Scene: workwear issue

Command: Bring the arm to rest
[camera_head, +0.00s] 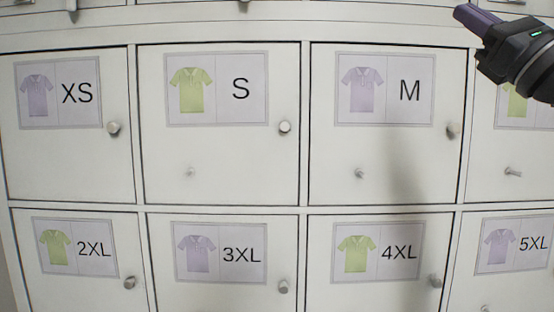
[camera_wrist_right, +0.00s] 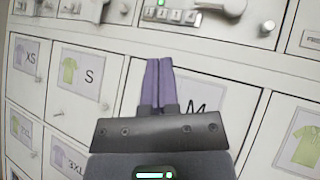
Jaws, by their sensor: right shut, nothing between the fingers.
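My right gripper (camera_head: 478,20) is at the upper right of the head view, in front of the cabinet and above the M door (camera_head: 385,165). Its purple fingers are shut with nothing between them. In the right wrist view the shut fingers (camera_wrist_right: 160,85) point up the cabinet front and cover part of the M label (camera_wrist_right: 198,98). The fingers seem apart from the doors and knobs. My left gripper is in neither view.
White locker doors fill the view, labelled XS (camera_head: 58,93), S (camera_head: 217,88), 2XL (camera_head: 73,246), 3XL (camera_head: 221,252), 4XL (camera_head: 378,252) and 5XL (camera_head: 512,244). Knobs such as the S knob (camera_head: 285,127) stick out. A panel with a green light (camera_wrist_right: 170,14) sits above.

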